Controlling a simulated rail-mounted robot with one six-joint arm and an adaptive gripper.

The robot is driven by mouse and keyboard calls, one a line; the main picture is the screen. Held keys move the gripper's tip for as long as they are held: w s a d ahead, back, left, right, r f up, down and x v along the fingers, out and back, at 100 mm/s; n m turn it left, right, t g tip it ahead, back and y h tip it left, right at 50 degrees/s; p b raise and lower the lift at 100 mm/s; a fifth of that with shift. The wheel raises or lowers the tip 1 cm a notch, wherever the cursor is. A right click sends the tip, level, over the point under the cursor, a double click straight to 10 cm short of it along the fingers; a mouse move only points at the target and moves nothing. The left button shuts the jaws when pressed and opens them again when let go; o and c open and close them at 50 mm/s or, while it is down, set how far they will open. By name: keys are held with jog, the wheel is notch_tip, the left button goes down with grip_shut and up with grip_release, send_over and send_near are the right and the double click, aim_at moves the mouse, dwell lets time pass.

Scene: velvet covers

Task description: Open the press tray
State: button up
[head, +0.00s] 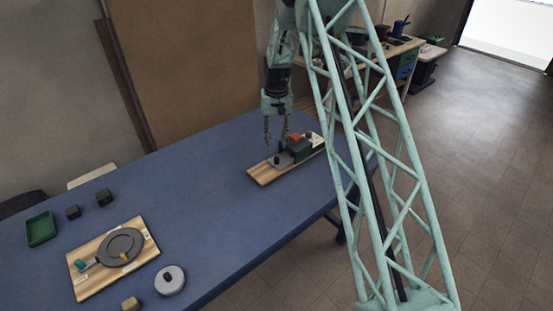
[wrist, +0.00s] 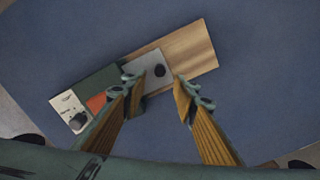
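The press is a dark green block (head: 301,149) on a long wooden board (head: 263,176); the block also shows in the wrist view (wrist: 100,82). A grey tray plate (wrist: 148,63) with a black knob (wrist: 160,70) extends from the block over the board. How far it reaches inside the block is hidden. My gripper (head: 276,143) is above the tray, fingers pointing down. In the wrist view my gripper (wrist: 158,80) is open, with the black knob between and slightly beyond its fingertips. I cannot tell whether a finger touches it.
The press has an orange patch (wrist: 97,102) and a white panel with a dark dial (wrist: 70,109). A second wooden board with a round grey plate (head: 120,247), a grey disc (head: 171,279), a green tray (head: 41,229) and small blocks lie at left. The blue table's middle is clear.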

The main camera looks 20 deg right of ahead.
aim_at(276, 157)
notch_tip(276, 157, down, 9)
dwell(0.5)
grip_shut()
dwell(0.4)
